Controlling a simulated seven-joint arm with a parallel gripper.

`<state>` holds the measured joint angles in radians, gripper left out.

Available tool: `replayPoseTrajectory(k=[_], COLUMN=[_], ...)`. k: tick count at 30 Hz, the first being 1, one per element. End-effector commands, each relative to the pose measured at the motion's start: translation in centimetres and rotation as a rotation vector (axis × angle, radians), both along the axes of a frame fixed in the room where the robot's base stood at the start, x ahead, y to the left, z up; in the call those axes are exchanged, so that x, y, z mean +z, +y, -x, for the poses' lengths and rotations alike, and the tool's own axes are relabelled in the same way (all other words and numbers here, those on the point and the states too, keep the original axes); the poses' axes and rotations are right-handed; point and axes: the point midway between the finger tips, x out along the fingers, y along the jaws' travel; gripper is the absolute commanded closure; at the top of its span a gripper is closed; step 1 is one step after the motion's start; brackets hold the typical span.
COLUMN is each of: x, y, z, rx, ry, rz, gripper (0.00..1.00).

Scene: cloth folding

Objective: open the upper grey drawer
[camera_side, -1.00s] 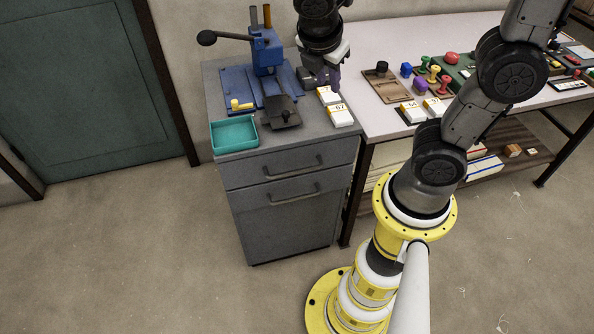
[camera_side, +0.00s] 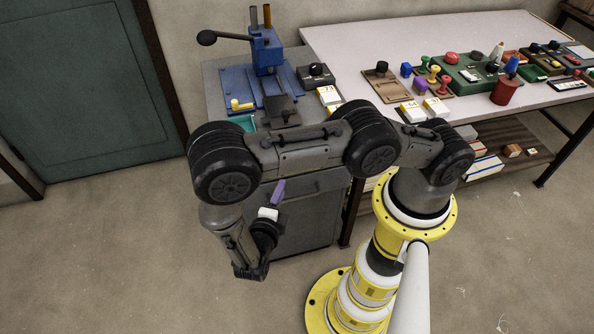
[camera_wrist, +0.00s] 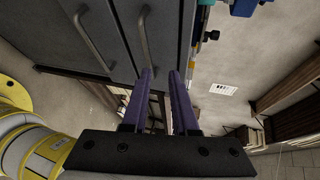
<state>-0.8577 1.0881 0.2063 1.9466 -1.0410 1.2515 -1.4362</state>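The grey drawer cabinet (camera_side: 318,210) stands left of the table, partly hidden by my arm in the side view. In the wrist view the upper drawer (camera_wrist: 167,25) looks closed, and its bar handle (camera_wrist: 144,38) shows in front of my fingers. The lower handle (camera_wrist: 90,40) is to the left of it. My gripper (camera_wrist: 161,74) has two purple fingers, set apart with nothing seen between them. The left finger's tip overlaps the near end of the upper handle; I cannot tell if they touch. In the side view one purple finger (camera_side: 279,190) shows before the cabinet front.
A blue press (camera_side: 267,55) and a dark box with a knob (camera_side: 316,74) stand on the cabinet top. A teal tray (camera_side: 246,122) is mostly hidden by my arm. The table (camera_side: 400,35) holds coloured parts. The floor left of the cabinet is clear.

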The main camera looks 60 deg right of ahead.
Motion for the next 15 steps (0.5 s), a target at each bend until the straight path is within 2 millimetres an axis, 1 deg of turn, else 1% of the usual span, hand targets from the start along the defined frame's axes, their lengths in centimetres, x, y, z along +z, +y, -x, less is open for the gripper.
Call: replayPoseTrajectory(k=[1, 3, 7, 11, 15], x=[-1.3, -2.3, -3.3, -3.4, -3.7], y=[0.0, -0.2, -0.2, -0.4, -2.1], z=[1.0, 2.0, 3.0, 2.9, 2.3], rx=[0.032, 0.062, 0.103, 0.112, 0.109], ry=[0.031, 0.061, 0.09, 0.089, 0.09], rz=[0.038, 0.077, 0.117, 0.117, 0.119], gripper=[0.73, 0.73, 0.73, 0.73, 0.73])
